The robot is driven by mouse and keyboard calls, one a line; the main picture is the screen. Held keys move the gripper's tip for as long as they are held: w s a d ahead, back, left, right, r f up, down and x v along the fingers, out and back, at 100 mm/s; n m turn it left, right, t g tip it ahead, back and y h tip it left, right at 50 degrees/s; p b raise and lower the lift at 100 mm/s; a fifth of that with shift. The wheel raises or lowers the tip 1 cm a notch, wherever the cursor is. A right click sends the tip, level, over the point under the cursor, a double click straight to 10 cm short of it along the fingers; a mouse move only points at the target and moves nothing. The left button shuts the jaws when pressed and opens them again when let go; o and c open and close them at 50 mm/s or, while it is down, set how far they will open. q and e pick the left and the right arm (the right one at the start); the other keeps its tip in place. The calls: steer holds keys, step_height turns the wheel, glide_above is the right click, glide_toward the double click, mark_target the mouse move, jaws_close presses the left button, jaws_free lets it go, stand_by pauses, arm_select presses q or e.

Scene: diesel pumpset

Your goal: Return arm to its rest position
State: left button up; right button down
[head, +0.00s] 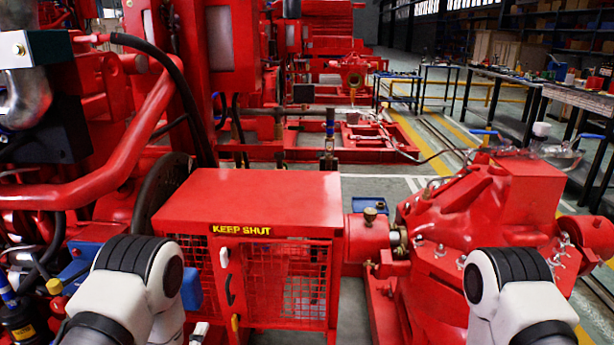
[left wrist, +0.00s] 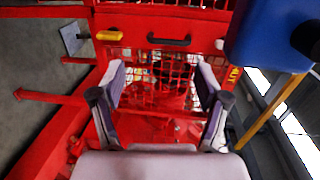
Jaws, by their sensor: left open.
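My left gripper (left wrist: 160,78) is open and empty in the left wrist view. Its two grey-and-black fingers stand apart in front of the red mesh door (left wrist: 180,88) of the guard box. In the head view my left arm shows at the lower left, beside the red guard box (head: 250,205) marked "KEEP SHUT"; I cannot make out its gripper there. My right arm shows at the lower right, in front of the red pump casing (head: 475,225). Its gripper is out of view.
The door carries a white latch (head: 224,257), a black handle (head: 230,290) and a yellow-tipped catch (head: 236,322). A blue part (left wrist: 262,30) is close to the left gripper's right side. Red pipes (head: 110,175) crowd the left. Workbenches (head: 580,98) line the right.

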arm_select(q)
steer(key=s+a+r+n+g+p, duration=0.2)
steer(key=s+r+g+p, duration=0.15)
steer(key=r+p, duration=0.4)
steer(key=s+f+n+g+p, duration=0.1)
steer(key=s+n+g+p, duration=0.9)
steer(key=s, duration=1.7)
steer(key=shift+f+n+g, duration=0.15)
steer(key=shift+n+g, duration=1.6)
steer(key=shift+n, duration=1.45)
arm_select(e)
step_height(320, 180, up, 22)
arm_select(q)
steer(key=shift+s, duration=0.1)
